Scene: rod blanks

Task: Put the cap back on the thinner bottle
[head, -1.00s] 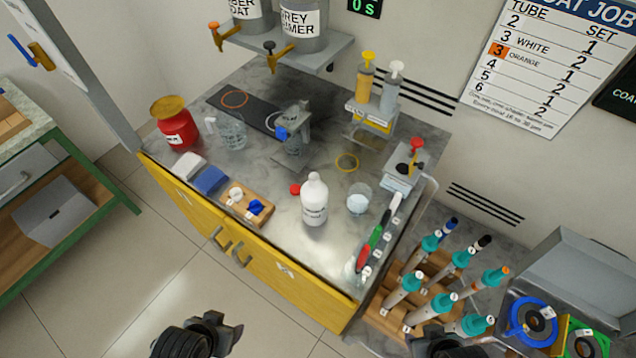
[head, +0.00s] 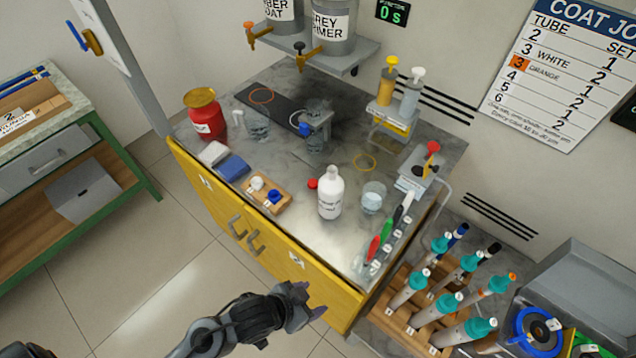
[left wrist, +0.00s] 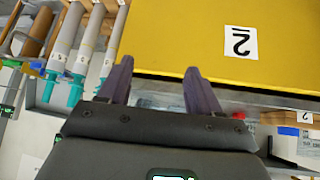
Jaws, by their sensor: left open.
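The white thinner bottle (head: 329,197) stands upright on the grey bench top, its narrow neck bare. A small red cap (head: 312,183) lies on the bench just left of the bottle, apart from it. My left gripper (head: 314,300) is open and empty in front of the yellow cabinet, below the bench edge and well short of the bottle. In the left wrist view its spread fingers (left wrist: 158,70) point at the yellow cabinet front, with nothing between them. My right gripper is not in view.
A glass beaker (head: 373,197) stands close right of the bottle. A wooden block with white and blue knobs (head: 267,194) is on the left. Teal-capped tubes (head: 420,290) stand in a rack at lower right.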

